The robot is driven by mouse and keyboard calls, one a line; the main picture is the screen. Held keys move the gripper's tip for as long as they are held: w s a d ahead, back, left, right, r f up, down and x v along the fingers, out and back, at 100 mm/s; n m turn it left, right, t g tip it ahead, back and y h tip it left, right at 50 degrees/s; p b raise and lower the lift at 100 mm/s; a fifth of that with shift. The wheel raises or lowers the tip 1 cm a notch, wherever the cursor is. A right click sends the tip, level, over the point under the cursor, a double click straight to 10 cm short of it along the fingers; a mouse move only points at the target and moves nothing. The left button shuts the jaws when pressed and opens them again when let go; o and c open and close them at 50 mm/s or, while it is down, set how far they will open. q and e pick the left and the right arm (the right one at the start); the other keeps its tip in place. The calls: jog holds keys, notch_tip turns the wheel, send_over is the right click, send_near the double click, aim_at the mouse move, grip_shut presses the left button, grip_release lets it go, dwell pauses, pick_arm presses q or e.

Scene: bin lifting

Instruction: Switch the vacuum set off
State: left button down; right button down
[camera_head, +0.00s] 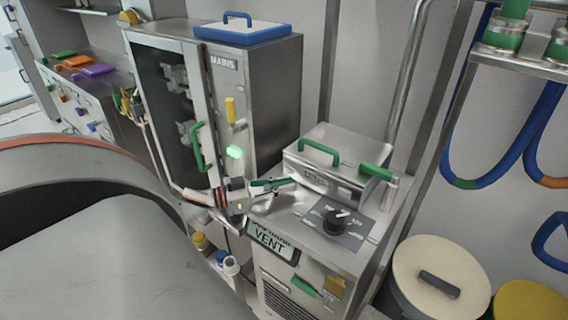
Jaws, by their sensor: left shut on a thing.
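A steel cabinet with a black-on-pale VENT sign (270,241) stands at the centre right. On its sloped top is a dark rotary knob (337,220) on a grey dial plate. Behind the knob sits a metal box (322,173) with a green handle. My left gripper (271,185) is small in the picture, at the cabinet's upper left edge and left of the knob. It appears shut on a slim dark-green part; its fingers and that part are hard to separate. I cannot tell which unit is the vacuum set. My right gripper is not in view.
A tall MAINS cabinet (268,100) with a green door handle and yellow lever stands behind left. A cream-lidded bin (440,280) stands front right. Blue hoses (530,135) hang at the right wall.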

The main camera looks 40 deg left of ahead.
pick_arm(q)
jog(key=c, duration=2)
grip_release()
jog(key=shift+d, duration=0.1)
jog(key=shift+o, duration=0.2)
jog(key=shift+s+a, duration=0.3)
jog(key=shift+s, duration=0.15)
jog(key=v, duration=1.1)
jog(key=shift+c, duration=0.4)
